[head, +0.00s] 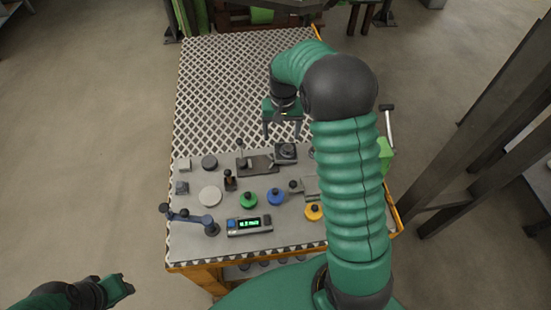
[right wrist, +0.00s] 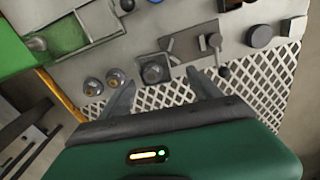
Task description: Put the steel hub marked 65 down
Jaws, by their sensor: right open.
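A dark square block with a round steel hub (head: 286,150) on top sits at the front edge of the lattice mat. In the right wrist view the hub (right wrist: 153,71) lies just beyond and between my fingertips. No 65 marking is legible, so I cannot confirm which part carries it. My right gripper (head: 283,133) is open and empty, pointing down behind the block; its two fingers also show in the right wrist view (right wrist: 158,82). My left gripper (head: 122,286) is at the lower left, away from the table; its jaw opening is unclear.
The lattice mat (head: 225,85) is largely clear. In front lie a grey disc (head: 209,196), a dark cylinder (head: 209,162), a flat fixture (head: 258,166), green (head: 248,200), blue (head: 276,197) and yellow (head: 314,212) knobbed pieces, and a digital display (head: 249,226). My right arm hides the table's right side.

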